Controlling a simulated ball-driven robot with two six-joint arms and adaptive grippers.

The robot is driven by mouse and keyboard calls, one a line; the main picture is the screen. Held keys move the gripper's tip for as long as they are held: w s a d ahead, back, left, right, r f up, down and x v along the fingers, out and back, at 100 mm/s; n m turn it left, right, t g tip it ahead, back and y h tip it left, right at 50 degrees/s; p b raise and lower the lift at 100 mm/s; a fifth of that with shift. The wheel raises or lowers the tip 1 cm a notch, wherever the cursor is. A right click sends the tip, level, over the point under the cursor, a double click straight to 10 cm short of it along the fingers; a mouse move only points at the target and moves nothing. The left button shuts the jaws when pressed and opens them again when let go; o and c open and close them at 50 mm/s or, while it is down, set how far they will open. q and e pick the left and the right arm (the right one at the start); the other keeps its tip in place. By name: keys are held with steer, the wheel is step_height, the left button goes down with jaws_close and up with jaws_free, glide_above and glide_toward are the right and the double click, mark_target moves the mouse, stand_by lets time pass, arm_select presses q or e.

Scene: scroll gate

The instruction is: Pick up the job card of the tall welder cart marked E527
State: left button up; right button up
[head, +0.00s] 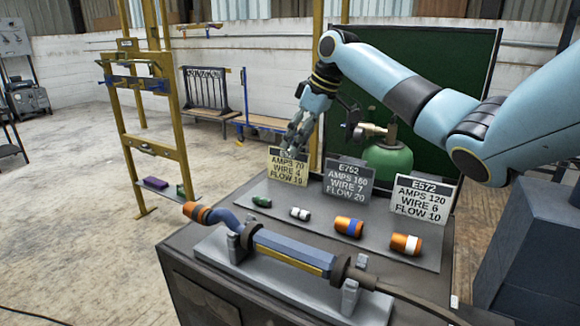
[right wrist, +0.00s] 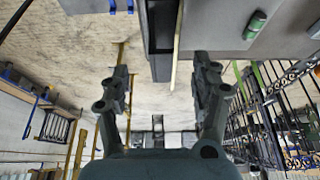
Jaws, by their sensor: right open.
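A cream job card (head: 287,168) reading AMPS 70, WIRE 4, FLOW 10 stands at the left of the card row on the cart top (head: 215,232). Its top line is mostly covered by my right gripper (head: 291,148), so I cannot read its mark. The gripper is open, pointing down at the card's top edge. In the right wrist view, a thin pale strip (right wrist: 177,48), which looks like the card's edge, lies between the open fingers (right wrist: 160,70). I cannot tell whether they touch it. A grey card (head: 348,184) reads E752; a white card (head: 422,199) reads E572. My left gripper is out of view.
Several small coloured nozzles lie before the cards, such as the orange-blue one (head: 349,227). A welding torch (head: 290,250) rests on a stand in front. A green gas cylinder (head: 388,160) stands behind the cards. A yellow frame (head: 160,110) stands left; floor is clear between.

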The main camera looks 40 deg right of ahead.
mark_target(291, 156)
steer(key=x, duration=0.2)
steer(key=a+p+x, duration=0.1)
steer(key=x, duration=0.1)
steer(key=shift+f, duration=0.15)
steer(key=shift+w+f, duration=0.3)
steer(key=shift+f, duration=0.2)
steer(key=c, duration=1.3)
steer(key=shift+o, duration=0.2)
steer(key=shift+r, duration=0.1)
steer(key=shift+r, duration=0.6)
step_height(291, 156, up, 3)
steer(key=shift+f+b, duration=0.1)
steer(key=shift+b, duration=0.35)
steer(key=s+d+r+b, duration=0.1)
steer(key=s+d+r, duration=0.5)
steer(key=s, duration=0.3)
steer(key=shift+s+d+r+b, duration=0.2)
steer(key=shift+d+r+b, duration=0.2)
steer(key=shift+d, duration=0.1)
